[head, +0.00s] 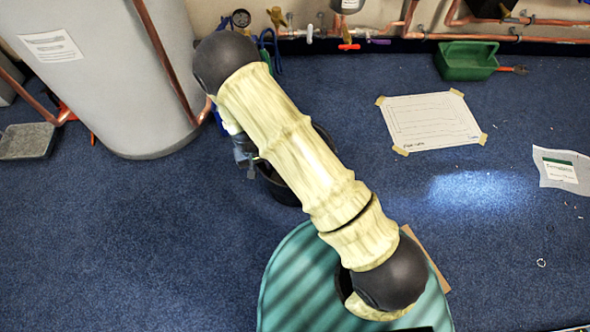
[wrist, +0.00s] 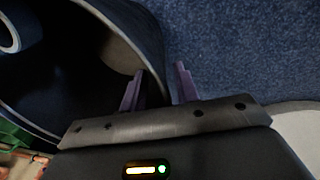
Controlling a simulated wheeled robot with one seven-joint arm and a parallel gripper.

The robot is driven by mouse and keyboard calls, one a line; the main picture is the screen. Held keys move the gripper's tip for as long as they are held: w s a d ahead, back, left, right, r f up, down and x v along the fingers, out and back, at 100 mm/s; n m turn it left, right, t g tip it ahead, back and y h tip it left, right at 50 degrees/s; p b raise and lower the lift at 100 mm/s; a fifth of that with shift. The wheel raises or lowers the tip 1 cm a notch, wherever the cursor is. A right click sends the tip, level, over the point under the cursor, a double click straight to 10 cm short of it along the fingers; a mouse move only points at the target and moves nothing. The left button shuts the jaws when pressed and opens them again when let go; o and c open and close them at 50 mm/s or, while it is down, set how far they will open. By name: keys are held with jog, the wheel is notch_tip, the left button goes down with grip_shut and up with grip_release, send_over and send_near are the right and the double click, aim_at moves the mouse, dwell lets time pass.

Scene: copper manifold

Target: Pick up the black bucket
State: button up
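The black bucket (head: 275,186) stands on the blue carpet in the head view, mostly hidden behind my arm. In the wrist view the bucket's wall and rim (wrist: 143,38) fill the left side, and I look into its dark inside. My gripper (wrist: 158,82) is open, with two purple fingers apart. The left finger is on the inner side of the bucket's wall and the right finger is outside, over the carpet. The wall edge runs between them. I cannot tell whether either finger touches it. In the head view the fingers are hidden.
A large grey tank (head: 110,70) stands left of the bucket. Copper pipes with valves (head: 350,33) run along the back wall. A green bin (head: 467,61) is at the back right. A taped paper sheet (head: 430,122) lies on open carpet to the right. A grey tray (head: 27,141) lies far left.

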grip_shut()
dwell(1.4)
